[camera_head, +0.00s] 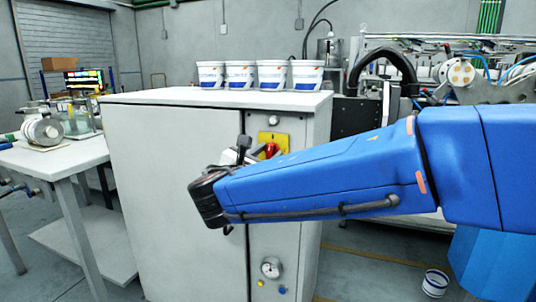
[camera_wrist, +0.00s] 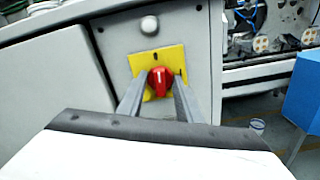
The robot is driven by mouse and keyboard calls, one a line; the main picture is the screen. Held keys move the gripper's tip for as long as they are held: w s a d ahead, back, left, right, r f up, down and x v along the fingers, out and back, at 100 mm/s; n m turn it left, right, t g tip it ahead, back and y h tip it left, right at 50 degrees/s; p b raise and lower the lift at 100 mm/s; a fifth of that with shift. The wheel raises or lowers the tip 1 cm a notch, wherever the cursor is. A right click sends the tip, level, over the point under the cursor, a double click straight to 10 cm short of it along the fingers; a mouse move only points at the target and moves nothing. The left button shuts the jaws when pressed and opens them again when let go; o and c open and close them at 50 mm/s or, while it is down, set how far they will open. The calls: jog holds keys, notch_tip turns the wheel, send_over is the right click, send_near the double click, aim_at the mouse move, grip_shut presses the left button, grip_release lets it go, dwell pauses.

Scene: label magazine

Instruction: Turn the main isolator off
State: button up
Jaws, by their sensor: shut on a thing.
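The main isolator is a red rotary knob (camera_wrist: 158,78) on a yellow plate (camera_wrist: 172,56), set in the grey front panel of a cabinet. The knob also shows in the head view (camera_head: 270,150), partly hidden by my gripper and arm, with the top of the yellow plate (camera_head: 282,137) above it. My gripper (camera_wrist: 159,88) is shut on the knob, one finger on each side of it. The knob's grip looks roughly upright in the wrist view. Small dark marks show on the plate, but I cannot read them.
The knob's cabinet (camera_head: 175,180) carries several white-and-blue tubs (camera_head: 240,75) on top. Lower on its panel are a round gauge (camera_head: 270,267) and small coloured buttons. A white table (camera_head: 60,158) stands at the left. A tub (camera_head: 435,283) stands on the floor at right.

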jog(key=shift+f+n, duration=0.1)
jog(key=shift+n, duration=0.5)
jog(key=o, duration=1)
jog(key=shift+o, duration=0.2)
jog(key=v, duration=1.7)
jog(key=shift+s, duration=0.2)
